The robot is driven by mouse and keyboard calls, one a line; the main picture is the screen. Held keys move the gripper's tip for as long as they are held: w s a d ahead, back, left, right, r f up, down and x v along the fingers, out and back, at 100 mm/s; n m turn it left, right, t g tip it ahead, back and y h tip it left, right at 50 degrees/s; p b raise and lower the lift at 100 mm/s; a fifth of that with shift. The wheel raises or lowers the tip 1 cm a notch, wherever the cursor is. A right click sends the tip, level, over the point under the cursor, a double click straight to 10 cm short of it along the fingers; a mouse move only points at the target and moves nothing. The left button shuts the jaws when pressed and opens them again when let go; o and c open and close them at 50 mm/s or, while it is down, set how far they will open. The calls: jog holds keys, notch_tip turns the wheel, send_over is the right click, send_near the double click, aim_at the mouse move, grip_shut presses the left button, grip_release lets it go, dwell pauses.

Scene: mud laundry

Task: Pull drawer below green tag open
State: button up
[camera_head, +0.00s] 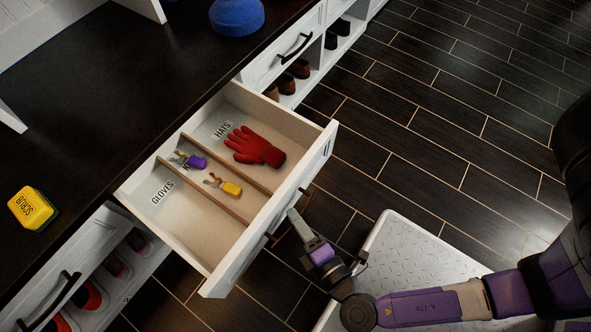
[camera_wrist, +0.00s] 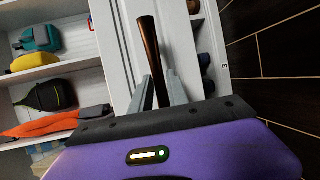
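A white drawer (camera_head: 240,262) stands pulled out from under the dark countertop in the head view. Its inside shows "HATS" and "GLOVES" labels and thin wooden dividers. A red glove (camera_head: 256,147), a purple-handled item (camera_head: 193,161) and a yellow-handled item (camera_head: 230,188) lie in it. My gripper (camera_head: 293,214) is at the outside of the drawer front. In the wrist view the brown drawer handle (camera_wrist: 152,45) runs between my two grey fingers, which look closed on it. No green tag is visible.
A yellow "SCRUB" sponge (camera_head: 33,208) and a blue object (camera_head: 237,15) sit on the countertop (camera_head: 90,100). Neighbouring closed drawers have dark handles, with shoe cubbies below. Dark plank floor (camera_head: 440,110) is open to the right.

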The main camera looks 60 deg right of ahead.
jog(key=p+v, duration=0.1)
jog(key=v, duration=0.6)
dwell(0.5)
jog(key=s+a+f+m+g+y, duration=0.1)
jog(key=a+f+g+y, duration=0.35)
jog(key=a+y, duration=0.2)
notch_tip(320, 180, up, 6)
jog(key=a+m+y, duration=0.2)
jog(key=m+y, duration=0.1)
jog(key=m, duration=0.1)
jog(key=s+d+r+m+t+h+p, duration=0.1)
jog(key=d+r+m+t+h, duration=0.1)
jog(key=d+r+m, duration=0.6)
jog(key=s+d+r+m+t+h, duration=0.1)
jog(key=d+r+m+t+h, duration=0.2)
jog(key=r, duration=0.9)
notch_tip(320, 180, up, 28)
jog(key=n+y+p, duration=0.1)
jog(key=p, duration=2.7)
jog(key=shift+d+n+y, duration=0.2)
jog(key=shift+n+y, duration=0.1)
jog(key=shift+y, duration=0.05)
